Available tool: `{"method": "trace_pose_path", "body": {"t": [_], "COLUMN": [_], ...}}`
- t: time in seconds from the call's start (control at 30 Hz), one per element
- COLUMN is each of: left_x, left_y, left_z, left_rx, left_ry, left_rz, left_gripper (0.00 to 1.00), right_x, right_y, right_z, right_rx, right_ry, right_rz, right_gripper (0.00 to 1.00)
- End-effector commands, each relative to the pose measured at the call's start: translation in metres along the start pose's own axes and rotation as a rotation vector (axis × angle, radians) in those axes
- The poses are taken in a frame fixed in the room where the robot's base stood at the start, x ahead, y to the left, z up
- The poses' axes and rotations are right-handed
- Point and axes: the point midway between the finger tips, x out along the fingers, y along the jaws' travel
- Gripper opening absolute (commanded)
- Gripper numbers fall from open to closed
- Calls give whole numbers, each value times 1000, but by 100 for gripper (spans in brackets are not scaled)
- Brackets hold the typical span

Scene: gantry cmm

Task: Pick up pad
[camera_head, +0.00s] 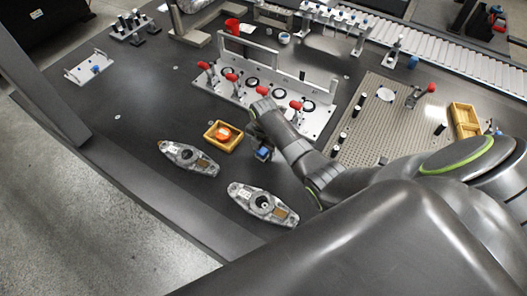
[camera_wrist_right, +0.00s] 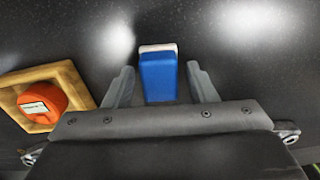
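A small blue block with a pale layer along one edge, which looks like the pad, lies on the dark table (camera_head: 263,153). It also shows in the right wrist view (camera_wrist_right: 159,76), between the two fingers. My right gripper (camera_wrist_right: 160,69) is open, with one finger on each side of the blue pad and a gap on both sides. In the head view the right hand hangs over the pad and partly hides its surroundings; its fingers are hard to make out there. My left gripper is not in view.
A yellow tray (camera_head: 211,141) holding an orange round item (camera_head: 224,133) stands just left of the pad. Two grey metal castings (camera_head: 190,158) lie nearby. A fixture plate with red-handled clamps (camera_head: 318,118) is behind, and a perforated plate (camera_head: 365,150) is to the right.

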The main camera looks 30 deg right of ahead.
Motion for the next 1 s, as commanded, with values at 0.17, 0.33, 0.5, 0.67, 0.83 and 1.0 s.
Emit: {"method": "trace_pose_path", "body": {"t": [0.17, 0.33, 0.5, 0.67, 0.83, 1.0], "left_x": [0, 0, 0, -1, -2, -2], "left_y": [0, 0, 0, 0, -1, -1], "left_z": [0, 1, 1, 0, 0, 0], "left_rx": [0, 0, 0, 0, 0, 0], "left_ry": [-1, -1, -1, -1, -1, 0], "left_rz": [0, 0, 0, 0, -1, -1], "left_gripper": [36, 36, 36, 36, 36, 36], "right_x": [0, 0, -1, -14, -42, -72], "right_y": [0, 0, 0, 1, 1, 1], "right_z": [0, 0, 0, 0, 1, 1], "right_rx": [0, 0, 0, 0, -1, 0], "right_ry": [0, 0, 0, -1, -2, -3], "right_rz": [0, 0, 0, 3, 4, 4], "right_gripper": [28, 13, 13, 13, 13, 13]}}
